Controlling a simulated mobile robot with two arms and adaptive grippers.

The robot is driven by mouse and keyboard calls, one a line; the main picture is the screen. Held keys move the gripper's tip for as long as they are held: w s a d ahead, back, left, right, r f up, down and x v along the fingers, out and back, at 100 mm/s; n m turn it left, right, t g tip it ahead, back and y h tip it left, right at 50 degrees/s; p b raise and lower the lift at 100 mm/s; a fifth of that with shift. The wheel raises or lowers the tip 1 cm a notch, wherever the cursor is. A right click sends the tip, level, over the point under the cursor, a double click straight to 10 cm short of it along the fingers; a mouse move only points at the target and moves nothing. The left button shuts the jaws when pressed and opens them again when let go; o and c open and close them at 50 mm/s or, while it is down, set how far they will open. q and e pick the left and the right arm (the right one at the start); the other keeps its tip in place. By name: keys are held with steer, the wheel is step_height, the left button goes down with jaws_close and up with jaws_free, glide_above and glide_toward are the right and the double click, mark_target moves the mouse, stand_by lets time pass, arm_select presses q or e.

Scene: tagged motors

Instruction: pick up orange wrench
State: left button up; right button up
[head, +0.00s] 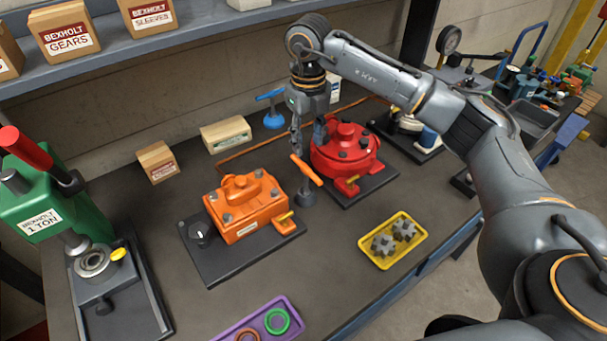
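The orange wrench (306,170) is a T-shaped tool with an orange crossbar. It stands upright in a small dark round base on the bench, between the orange motor and the red motor. My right gripper (309,145) points down from above, just behind the crossbar in the picture. Its two fingers are apart with a gap between them and nothing visibly held. Whether a finger touches the wrench I cannot tell. My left gripper is not in view.
The orange motor (243,204) is left of the wrench, and the red motor (345,150) is close on its right. A blue T-handle wrench (271,108) stands behind. A yellow tray (371,257) with gears and a purple tray (250,323) with rings are in front. A green press (40,205) is at left.

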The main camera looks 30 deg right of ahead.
mark_target(308, 167)
step_height(308, 167, down, 8)
steer(key=shift+s+r+p, duration=0.1)
steer(key=shift+p, duration=0.9)
steer(key=f+p, duration=0.1)
steer(key=f, duration=0.1)
steer(key=f+p, duration=0.2)
steer(key=shift+a+f, duration=0.2)
steer(key=shift+f, duration=0.5)
jaws_close()
